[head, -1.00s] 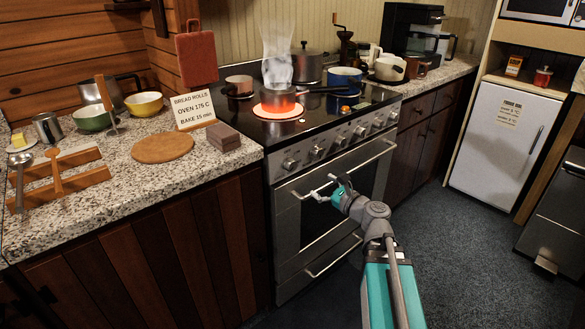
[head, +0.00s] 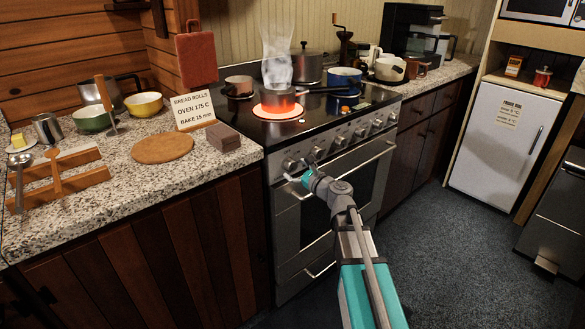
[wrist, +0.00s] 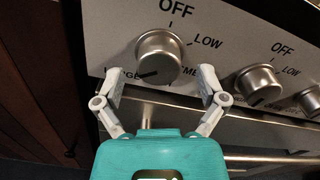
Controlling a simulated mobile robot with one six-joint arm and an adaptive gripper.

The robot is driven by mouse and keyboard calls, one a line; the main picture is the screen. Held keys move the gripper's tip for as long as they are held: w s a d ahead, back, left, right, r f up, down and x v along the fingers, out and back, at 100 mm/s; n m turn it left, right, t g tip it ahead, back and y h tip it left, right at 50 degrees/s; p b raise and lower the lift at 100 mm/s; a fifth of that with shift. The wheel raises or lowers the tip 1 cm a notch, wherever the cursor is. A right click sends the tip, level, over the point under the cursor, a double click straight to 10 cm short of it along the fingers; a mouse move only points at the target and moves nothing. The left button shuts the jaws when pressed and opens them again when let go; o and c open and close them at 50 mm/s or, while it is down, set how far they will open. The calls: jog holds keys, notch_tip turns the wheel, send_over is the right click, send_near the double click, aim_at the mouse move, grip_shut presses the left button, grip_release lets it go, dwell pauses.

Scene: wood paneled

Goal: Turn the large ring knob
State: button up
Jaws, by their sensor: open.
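The large ring knob (wrist: 159,55) is the leftmost silver knob on the stove's front panel; it also shows in the head view (head: 289,165). In the wrist view, OFF is printed above it, LOW at upper right, a partly covered word ending in RGE at lower left, and one starting with ME at lower right. A dark mark on the knob's face points to the lower left. My gripper (wrist: 161,76) is open and empty, with one finger on each side of the knob's lower part. I see no clear contact. It also shows in the head view (head: 299,172).
A second knob (wrist: 258,84) is close by on the right, with more along the panel. The oven handle (head: 345,166) runs below. A pan stands on the glowing red burner (head: 278,110), with steam above. The counter (head: 80,219) is at left.

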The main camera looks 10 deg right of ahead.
jog(key=shift+w+a, duration=0.4)
jog(key=shift+w, duration=0.2)
jog(key=c, duration=1.2)
jog(key=shift+o, duration=0.2)
jog(key=shift+n, duration=0.4)
jog(key=n, duration=0.5)
jog(key=shift+d+r, duration=0.1)
jog(key=n, duration=0.5)
jog(key=shift+w, duration=0.1)
